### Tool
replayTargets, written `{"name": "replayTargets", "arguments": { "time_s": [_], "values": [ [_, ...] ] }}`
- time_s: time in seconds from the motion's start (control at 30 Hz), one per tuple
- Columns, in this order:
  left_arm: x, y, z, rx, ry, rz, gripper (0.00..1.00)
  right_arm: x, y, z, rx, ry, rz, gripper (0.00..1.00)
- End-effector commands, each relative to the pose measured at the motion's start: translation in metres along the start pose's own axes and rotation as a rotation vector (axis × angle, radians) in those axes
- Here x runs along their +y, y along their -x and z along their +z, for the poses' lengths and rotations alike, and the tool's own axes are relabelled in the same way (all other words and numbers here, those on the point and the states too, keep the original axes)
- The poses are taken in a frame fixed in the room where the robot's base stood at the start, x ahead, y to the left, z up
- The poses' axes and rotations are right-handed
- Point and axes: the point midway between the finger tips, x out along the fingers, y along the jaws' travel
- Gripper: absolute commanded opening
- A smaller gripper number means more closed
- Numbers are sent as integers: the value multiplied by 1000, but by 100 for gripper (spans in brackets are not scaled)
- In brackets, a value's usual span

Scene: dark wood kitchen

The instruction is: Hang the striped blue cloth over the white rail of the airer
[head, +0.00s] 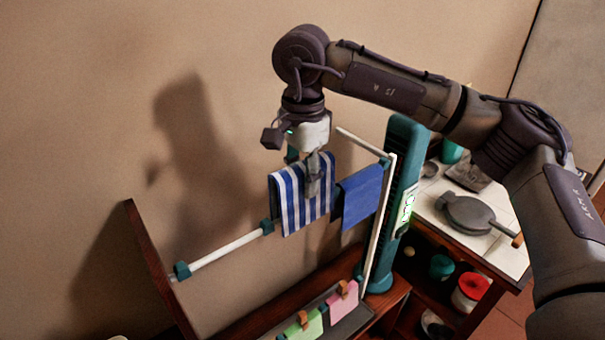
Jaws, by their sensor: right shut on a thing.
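The striped blue cloth (290,203), blue and white, hangs folded with its stripes running downward. My right gripper (313,178) points down and is shut on its upper right part. The white rail of the airer (225,249) runs from the lower left up toward the cloth and passes out of sight near its left edge. I cannot tell whether the cloth rests on the rail or hangs in front of it. My left gripper is not in view.
A plain blue cloth (361,196) hangs just right of the striped one, beside a teal upright (400,185). Green (308,326) and pink (342,302) cloths with clips lie below. A counter with a dark pan (466,214) stands right. The wall is close behind.

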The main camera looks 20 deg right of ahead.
Motion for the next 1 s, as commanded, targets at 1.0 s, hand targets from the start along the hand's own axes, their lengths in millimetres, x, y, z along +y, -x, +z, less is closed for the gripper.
{"name": "replayTargets", "arguments": {
  "time_s": [1.0],
  "values": [
    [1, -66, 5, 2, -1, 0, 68, 0, -82, 0, 0, 1, 1, 3]
  ]
}}
